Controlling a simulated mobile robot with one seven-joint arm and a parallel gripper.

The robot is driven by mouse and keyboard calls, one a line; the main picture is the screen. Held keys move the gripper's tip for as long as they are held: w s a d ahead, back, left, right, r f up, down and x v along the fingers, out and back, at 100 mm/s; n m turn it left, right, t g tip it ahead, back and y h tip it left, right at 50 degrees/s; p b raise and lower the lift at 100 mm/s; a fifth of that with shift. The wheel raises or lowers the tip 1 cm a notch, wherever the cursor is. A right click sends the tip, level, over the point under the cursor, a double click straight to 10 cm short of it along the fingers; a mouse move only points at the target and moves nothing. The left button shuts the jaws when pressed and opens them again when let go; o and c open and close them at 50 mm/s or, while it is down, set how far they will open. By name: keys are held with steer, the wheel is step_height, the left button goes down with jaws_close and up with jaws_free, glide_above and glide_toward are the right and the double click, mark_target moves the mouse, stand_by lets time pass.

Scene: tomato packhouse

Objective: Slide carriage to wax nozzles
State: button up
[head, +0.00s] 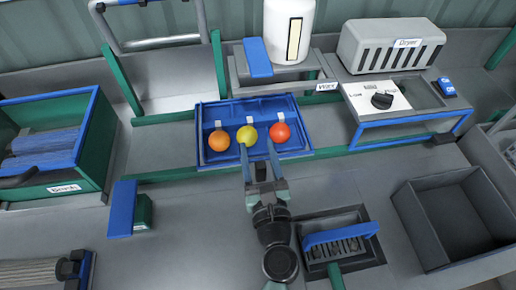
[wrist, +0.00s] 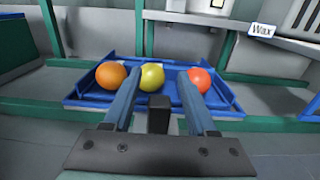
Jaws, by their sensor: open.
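The blue carriage (head: 300,153) sits on green rails and holds an orange tomato (head: 219,141), a yellow tomato (head: 247,134) and a red tomato (head: 280,132) in a row. It also shows in the wrist view (wrist: 84,101). My gripper (head: 257,153) is open, its two blue fingers reaching over the carriage's front edge. In the wrist view the yellow tomato (wrist: 152,76) appears between the fingertips; I cannot tell whether they touch anything. The wax station has a white tank (head: 302,35) and a "Wax" label (head: 328,86) behind the carriage; I cannot make out its nozzles.
A dryer (head: 388,47) and a control panel with a black knob (head: 382,101) stand to the right. A green brush box (head: 80,150) is at the left. The rails right of the carriage pass toward the dryer.

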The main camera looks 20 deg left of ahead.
jaws_close()
stand_by(0.4)
stand_by(1.1)
